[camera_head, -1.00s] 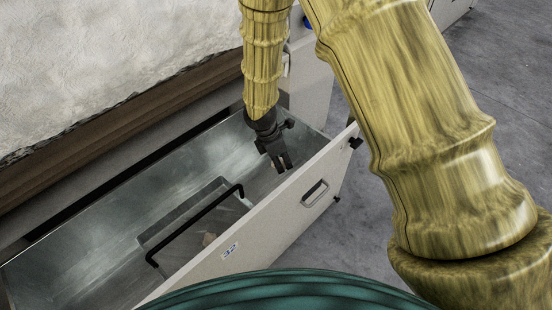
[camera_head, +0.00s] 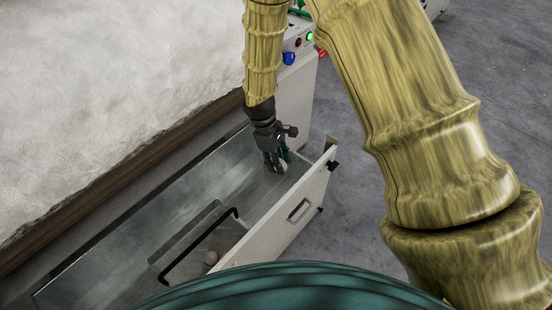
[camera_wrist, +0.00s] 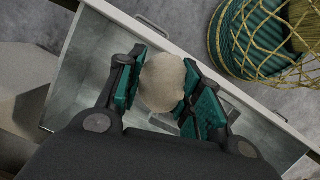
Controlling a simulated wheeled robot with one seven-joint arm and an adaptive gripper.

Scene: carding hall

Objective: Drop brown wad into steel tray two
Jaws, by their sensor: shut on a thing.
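My gripper (camera_head: 276,165) is shut on a pale brown wad (camera_wrist: 162,82), which sits between its two teal-padded fingers in the wrist view. The gripper points down over the far end of an open steel tray-like drawer (camera_head: 160,215). The drawer's bare metal also shows around the fingers in the wrist view (camera_wrist: 85,62). No tray number is readable now. How high the wad is above the drawer floor I cannot tell.
The white drawer front (camera_head: 300,205) stands on the right. Pale fibre (camera_head: 100,90) fills the left. Grey floor (camera_head: 350,200) is clear.

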